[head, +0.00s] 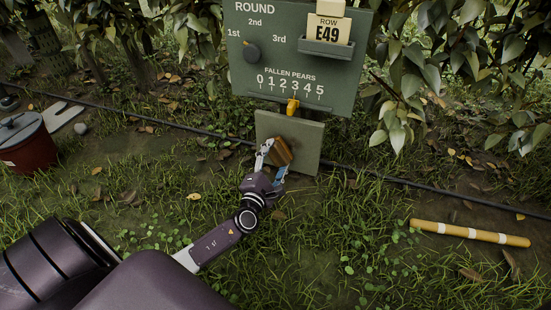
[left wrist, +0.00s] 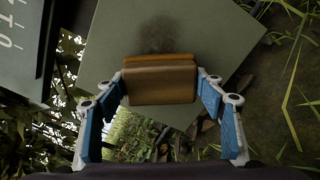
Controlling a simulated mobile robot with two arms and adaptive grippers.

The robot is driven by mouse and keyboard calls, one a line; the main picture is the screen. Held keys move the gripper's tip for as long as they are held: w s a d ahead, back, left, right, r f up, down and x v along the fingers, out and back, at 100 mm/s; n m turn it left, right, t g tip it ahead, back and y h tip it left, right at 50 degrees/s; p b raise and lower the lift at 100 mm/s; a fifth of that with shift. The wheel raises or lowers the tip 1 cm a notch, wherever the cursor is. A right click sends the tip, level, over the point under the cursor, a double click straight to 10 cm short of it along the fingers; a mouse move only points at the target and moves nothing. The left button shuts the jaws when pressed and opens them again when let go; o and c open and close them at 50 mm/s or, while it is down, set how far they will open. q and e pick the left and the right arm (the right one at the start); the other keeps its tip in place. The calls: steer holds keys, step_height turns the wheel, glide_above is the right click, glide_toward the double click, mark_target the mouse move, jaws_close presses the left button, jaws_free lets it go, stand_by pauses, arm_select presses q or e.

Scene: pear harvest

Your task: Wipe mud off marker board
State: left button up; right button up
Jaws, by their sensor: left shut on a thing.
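The marker board (head: 307,137) is a plain grey-green panel below a larger lettered sign. In the left wrist view its face (left wrist: 110,42) carries a dark, blurry mud smudge (left wrist: 158,34). My left gripper (head: 273,158) is shut on a brown, sponge-like block (head: 282,152), in front of the board's lower left part. In the left wrist view the block (left wrist: 160,82) sits between both fingers, just beside the smudge, overlapping its near edge. I cannot tell whether the block touches the board. My right gripper is not in view.
The large sign (head: 290,58) has a round dark knob (head: 252,52), a card holder (head: 326,48) and a yellow slider (head: 292,106). A red lidded pot (head: 30,150) stands at left. A yellow banded stick (head: 470,233) lies on grass at right. A dark hose crosses behind.

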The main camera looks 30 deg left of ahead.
arm_select(q)
steer(key=shift+w+a, duration=0.1)
steer(key=shift+w, duration=0.2)
